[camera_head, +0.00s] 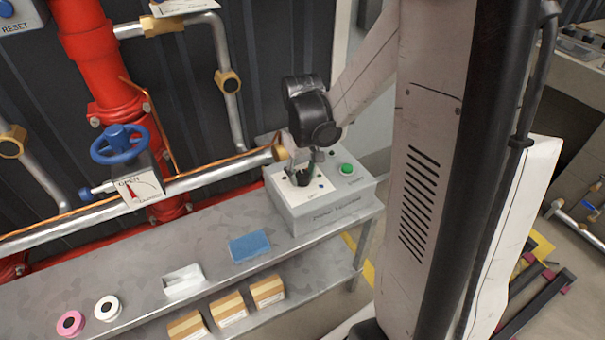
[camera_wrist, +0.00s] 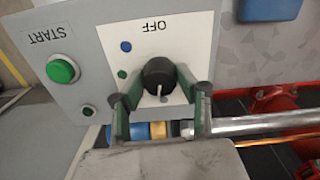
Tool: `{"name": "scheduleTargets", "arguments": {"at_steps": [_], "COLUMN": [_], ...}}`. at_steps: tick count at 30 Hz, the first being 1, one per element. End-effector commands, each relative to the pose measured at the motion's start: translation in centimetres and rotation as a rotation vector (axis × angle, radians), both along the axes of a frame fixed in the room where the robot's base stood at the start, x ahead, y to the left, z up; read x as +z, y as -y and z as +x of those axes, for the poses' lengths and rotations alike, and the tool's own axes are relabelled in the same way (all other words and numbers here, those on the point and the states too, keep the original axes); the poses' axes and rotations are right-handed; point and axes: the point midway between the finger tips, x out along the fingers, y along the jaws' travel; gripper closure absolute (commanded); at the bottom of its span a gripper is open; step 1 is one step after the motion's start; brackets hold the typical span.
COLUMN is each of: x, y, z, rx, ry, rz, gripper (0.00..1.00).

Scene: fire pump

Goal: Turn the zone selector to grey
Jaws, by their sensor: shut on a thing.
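The zone selector is a black round knob (camera_wrist: 159,73) on a white plate (camera_wrist: 185,40) of the grey control box (camera_head: 325,208). A white mark on the knob points down in the wrist view, away from the upside-down OFF label. A blue dot and a green dot show on the plate left of the knob. My gripper (camera_wrist: 160,82) is shut on the knob, one green-and-dark finger on each side. In the head view my gripper (camera_head: 304,172) is over the plate.
A green START button (camera_wrist: 62,70) sits beside the plate. A silver pipe (camera_head: 205,181) runs close behind the box. A blue block (camera_head: 249,246), a white tray (camera_head: 183,281) and tape rolls (camera_head: 107,308) lie on the metal bench, with bare bench between them.

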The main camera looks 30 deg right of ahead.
Motion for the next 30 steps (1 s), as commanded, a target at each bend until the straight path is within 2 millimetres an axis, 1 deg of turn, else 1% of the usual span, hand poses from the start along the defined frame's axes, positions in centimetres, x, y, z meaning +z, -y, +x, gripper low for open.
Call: {"name": "scheduleTargets", "arguments": {"at_steps": [6, 12, 29, 30], "x": [-0.04, -0.03, -0.02, -0.02], "y": [-0.02, -0.02, -0.02, -0.02], "z": [-0.03, -0.04, -0.04, -0.04], "rx": [0.123, 0.187, 0.213, 0.213], "ry": [0.0, 0.0, 0.0, 0.0], "rz": [0.0, 0.0, 0.0, 0.0], "gripper": [0.94, 0.94, 0.94, 0.62]}}
